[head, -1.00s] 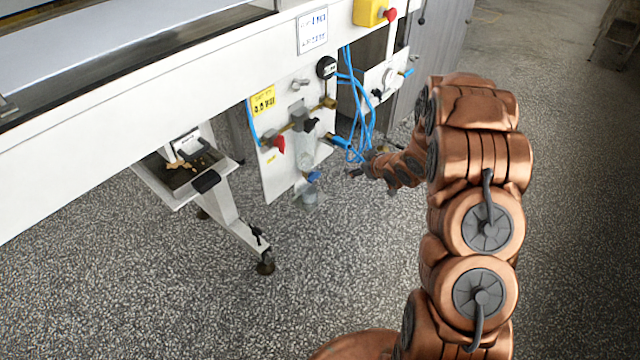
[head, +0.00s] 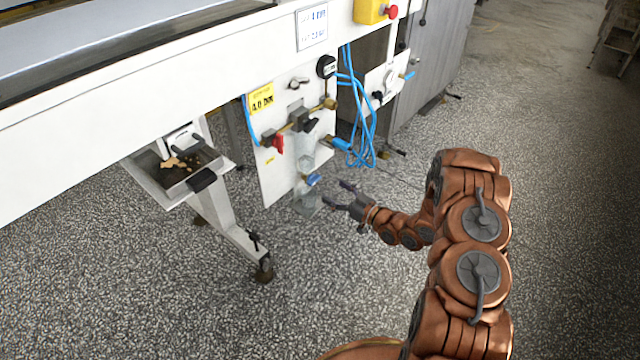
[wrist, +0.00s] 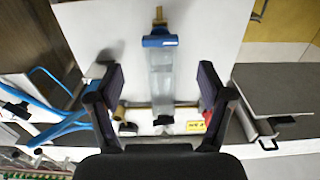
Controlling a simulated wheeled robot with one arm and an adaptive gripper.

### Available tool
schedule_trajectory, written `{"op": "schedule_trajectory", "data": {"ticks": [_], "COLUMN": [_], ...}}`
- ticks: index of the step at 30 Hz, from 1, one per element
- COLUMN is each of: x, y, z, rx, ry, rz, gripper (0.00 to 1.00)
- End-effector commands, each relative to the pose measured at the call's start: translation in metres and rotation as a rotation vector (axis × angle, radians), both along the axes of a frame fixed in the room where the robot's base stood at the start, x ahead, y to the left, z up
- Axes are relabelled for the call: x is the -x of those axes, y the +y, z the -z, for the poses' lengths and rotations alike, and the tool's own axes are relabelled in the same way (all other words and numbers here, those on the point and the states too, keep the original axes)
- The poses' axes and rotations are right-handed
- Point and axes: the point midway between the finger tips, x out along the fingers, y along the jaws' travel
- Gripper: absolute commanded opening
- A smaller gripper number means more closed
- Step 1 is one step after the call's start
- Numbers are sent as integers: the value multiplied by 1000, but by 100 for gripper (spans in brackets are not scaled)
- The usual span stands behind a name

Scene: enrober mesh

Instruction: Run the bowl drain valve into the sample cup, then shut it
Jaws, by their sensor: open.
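The clear bowl (head: 304,160) hangs on the white panel, with the blue drain valve (head: 313,179) at its lower end. A clear cup (head: 306,204) shows faintly below the valve; whether it touches anything is unclear. My gripper (head: 338,195) is open and empty, just right of the valve and cup, fingers pointing at the panel. In the wrist view, which looks upside down, the bowl (wrist: 162,75) and the blue valve (wrist: 160,41) with its brass outlet (wrist: 158,17) lie between the fingers' lines, apart from them. The cup cannot be made out there.
Blue hoses (head: 366,145) loop down right of the bowl. A red handle (head: 278,143), a black knob (head: 310,125) and a gauge (head: 326,67) sit on the panel (head: 275,185). A tray (head: 163,199) with brown crumbs stands left. Open floor lies in front.

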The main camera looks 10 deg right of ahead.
Motion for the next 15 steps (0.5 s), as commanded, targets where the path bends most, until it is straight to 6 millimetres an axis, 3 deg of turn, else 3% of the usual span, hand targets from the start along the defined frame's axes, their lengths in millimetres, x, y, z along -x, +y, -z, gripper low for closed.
{"op": "schedule_trajectory", "data": {"ticks": [15], "x": [-48], "y": [36], "z": [0], "rx": [4], "ry": [-2], "rz": [-3], "gripper": [79]}}
